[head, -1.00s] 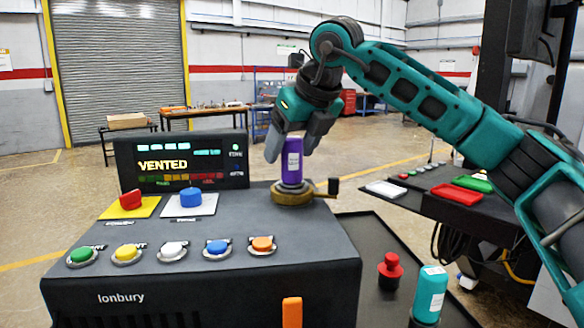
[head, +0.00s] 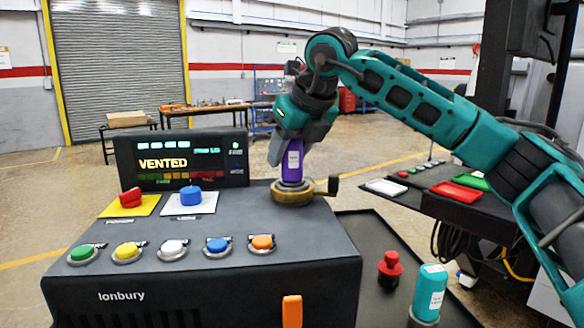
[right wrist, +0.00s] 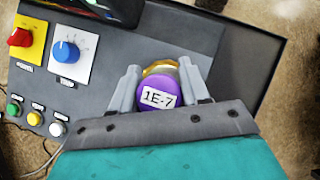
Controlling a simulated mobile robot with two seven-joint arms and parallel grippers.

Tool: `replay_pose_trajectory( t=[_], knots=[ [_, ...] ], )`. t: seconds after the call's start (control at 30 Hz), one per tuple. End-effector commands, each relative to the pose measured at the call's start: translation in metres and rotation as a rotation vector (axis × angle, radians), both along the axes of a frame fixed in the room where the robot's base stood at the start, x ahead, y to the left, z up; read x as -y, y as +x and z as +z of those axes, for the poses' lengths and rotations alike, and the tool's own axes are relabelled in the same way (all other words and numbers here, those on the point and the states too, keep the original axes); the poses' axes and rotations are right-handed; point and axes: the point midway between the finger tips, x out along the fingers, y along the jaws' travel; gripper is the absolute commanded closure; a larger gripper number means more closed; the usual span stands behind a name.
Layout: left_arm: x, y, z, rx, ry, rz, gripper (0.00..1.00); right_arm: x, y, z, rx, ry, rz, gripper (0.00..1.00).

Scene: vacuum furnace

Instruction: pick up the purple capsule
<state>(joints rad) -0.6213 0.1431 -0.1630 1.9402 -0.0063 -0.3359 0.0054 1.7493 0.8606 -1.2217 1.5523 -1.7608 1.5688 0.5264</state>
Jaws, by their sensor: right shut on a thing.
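The purple capsule (head: 293,162) stands upright in the round brass holder (head: 292,193) at the right rear of the black console. Its top, labelled "1E-7", shows in the right wrist view (right wrist: 158,94). My right gripper (head: 290,150) is above the console, pointing down, with its fingers shut on the capsule's sides. In the right wrist view one finger is on each side of the capsule (right wrist: 158,88). The holder is partly hidden under the capsule there. My left gripper is not in view.
The console (head: 310,240) carries a screen (head: 180,162) reading "VENTED", a red knob, a blue knob and several coloured buttons. A small lever (head: 326,187) sticks out right of the holder.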

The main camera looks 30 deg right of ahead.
Motion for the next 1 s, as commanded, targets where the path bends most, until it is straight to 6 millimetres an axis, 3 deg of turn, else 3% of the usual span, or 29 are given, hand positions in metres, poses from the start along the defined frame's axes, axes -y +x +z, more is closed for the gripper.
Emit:
replay_pose_trajectory(
  t=[0.1, 0.37, 0.57, 0.77, 1.0],
  knots=[
    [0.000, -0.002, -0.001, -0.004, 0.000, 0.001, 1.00, 0.000, 0.000, 0.001, 0.003, 0.001, 0.001, 0.96],
    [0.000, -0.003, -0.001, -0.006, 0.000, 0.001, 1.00, 0.000, 0.000, 0.003, 0.003, 0.001, 0.001, 0.96],
    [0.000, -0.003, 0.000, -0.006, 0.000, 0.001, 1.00, 0.000, 0.000, 0.018, 0.006, 0.002, 0.000, 0.96],
    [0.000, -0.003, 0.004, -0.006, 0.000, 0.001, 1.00, -0.001, 0.000, 0.060, 0.007, 0.004, 0.001, 0.96],
    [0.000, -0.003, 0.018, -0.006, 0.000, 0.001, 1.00, -0.001, 0.000, 0.137, 0.007, 0.003, 0.000, 0.96]
  ],
)
